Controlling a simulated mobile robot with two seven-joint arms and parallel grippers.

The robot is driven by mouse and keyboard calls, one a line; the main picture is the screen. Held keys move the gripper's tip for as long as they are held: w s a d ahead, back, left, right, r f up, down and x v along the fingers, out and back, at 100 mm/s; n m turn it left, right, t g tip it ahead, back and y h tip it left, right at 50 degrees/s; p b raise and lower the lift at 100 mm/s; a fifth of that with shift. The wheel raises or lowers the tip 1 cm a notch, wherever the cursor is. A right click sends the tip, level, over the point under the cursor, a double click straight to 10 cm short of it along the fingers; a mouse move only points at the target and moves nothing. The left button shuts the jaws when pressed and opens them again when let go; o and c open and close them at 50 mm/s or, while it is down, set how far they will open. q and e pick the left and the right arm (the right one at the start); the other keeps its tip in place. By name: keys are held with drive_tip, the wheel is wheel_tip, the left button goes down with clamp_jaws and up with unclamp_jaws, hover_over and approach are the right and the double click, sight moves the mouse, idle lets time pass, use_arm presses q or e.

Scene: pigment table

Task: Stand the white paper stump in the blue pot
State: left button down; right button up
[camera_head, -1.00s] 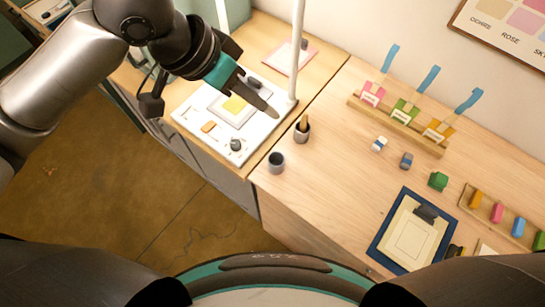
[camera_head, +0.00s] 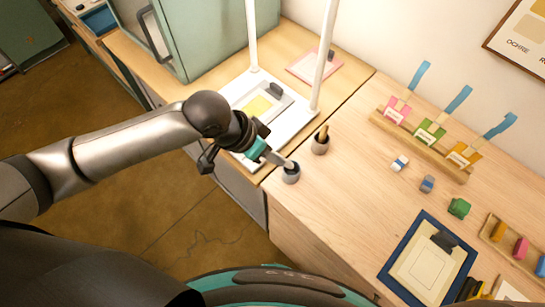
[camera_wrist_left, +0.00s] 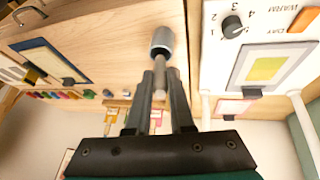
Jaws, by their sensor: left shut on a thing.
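The blue pot (camera_head: 290,176), grey-blue outside with a dark mouth, stands upright near the wooden table's left edge. My left gripper (camera_head: 286,163) is right at its rim, coming in from the left and covering part of the mouth. In the left wrist view the two fingers (camera_wrist_left: 160,80) are shut on the pale, slim paper stump (camera_wrist_left: 159,74), which points at the pot (camera_wrist_left: 162,42). The stump's far end meets the pot's mouth; I cannot tell how deep it reaches. My right gripper is not in view.
A second pot (camera_head: 320,146) with a brown stick stands just behind. A white board (camera_head: 303,120) with posts lies left of it. A rack of coloured tags (camera_head: 425,145), small blocks, and a blue-framed clipboard (camera_head: 386,272) are to the right. Table between is clear.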

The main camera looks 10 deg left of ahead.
use_arm(q)
drive_tip(key=shift+f, duration=0.9)
drive_tip(key=shift+f, duration=0.2)
drive_tip(key=c, duration=0.8)
unclamp_jaws()
drive_tip(key=shift+r, duration=0.3)
drive_tip(key=p+v, duration=0.1)
drive_tip(key=v, duration=1.1)
